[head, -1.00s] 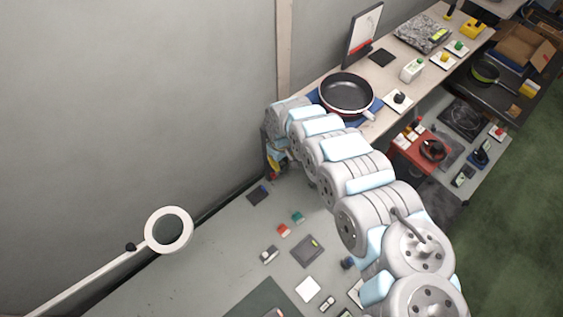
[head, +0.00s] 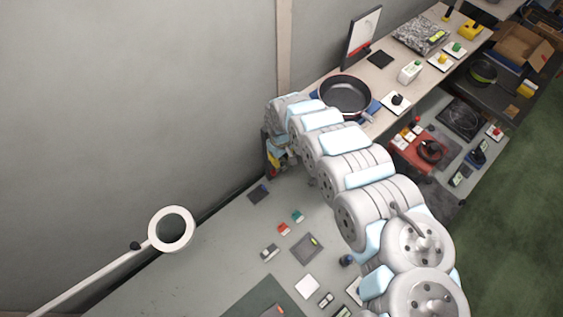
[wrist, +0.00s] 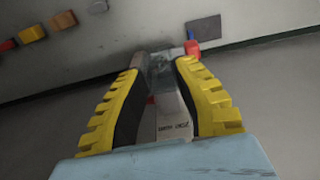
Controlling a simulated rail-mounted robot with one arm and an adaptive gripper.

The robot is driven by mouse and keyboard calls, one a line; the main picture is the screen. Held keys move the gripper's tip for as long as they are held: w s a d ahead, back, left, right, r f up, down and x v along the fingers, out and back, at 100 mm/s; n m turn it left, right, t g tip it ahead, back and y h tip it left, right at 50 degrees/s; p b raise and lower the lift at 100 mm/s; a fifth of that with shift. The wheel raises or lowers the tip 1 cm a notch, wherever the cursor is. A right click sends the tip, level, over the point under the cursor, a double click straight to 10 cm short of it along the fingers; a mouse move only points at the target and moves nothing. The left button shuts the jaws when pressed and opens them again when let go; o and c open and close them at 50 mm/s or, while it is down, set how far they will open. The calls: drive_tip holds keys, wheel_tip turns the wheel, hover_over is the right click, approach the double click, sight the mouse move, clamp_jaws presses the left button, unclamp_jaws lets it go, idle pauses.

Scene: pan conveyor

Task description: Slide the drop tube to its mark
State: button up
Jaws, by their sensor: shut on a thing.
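My gripper (wrist: 158,75) has two yellow ribbed fingers with black inner pads. A greyish, partly see-through piece (wrist: 160,63) lies between the fingertips, and the fingers are shut on it. It appears to be the drop tube, but its full shape is hidden. A pale strip (wrist: 173,128) with small dark lettering lies between the fingers, nearer the palm. A red piece (wrist: 191,47) is just beyond the right fingertip. I cannot make out the mark.
A dark pan (head: 345,93) sits on a blue base on the bench (head: 385,118), close to my arm. A white ring on a rod (head: 154,229) stands at lower left. Small blocks and pads lie on the lower grey surface (head: 215,262). A red unit (head: 405,155) is to the right.

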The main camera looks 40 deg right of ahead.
drive_tip(key=shift+r+p, duration=0.6)
drive_tip(key=shift+r, duration=0.2)
drive_tip(key=o, duration=1.8)
drive_tip(key=shift+r, duration=2.45)
